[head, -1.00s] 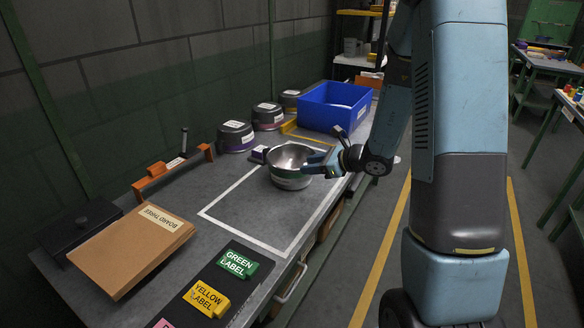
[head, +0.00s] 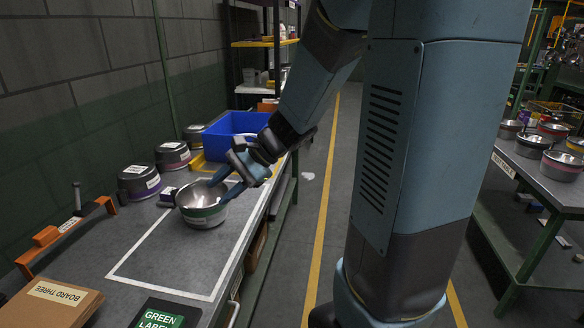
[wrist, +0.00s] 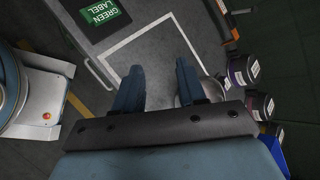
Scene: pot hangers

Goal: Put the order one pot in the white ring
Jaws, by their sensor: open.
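A silver open pot (head: 202,205) with a green band stands upright on the grey workbench, at the far end of a white rectangular outline (head: 150,228). Which pot is order one cannot be read. My gripper (head: 228,181) has its blue fingers spread at the pot's right rim; whether they touch it is unclear. In the wrist view my gripper (wrist: 158,68) is open, with nothing between the fingertips. The pot (wrist: 187,100) is mostly hidden behind the right finger there.
Several dark lidded pots (head: 140,181) with labels line the wall side, near a blue bin (head: 235,128). More pots (head: 533,144) stand on a right-hand table (head: 548,187) across the aisle.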

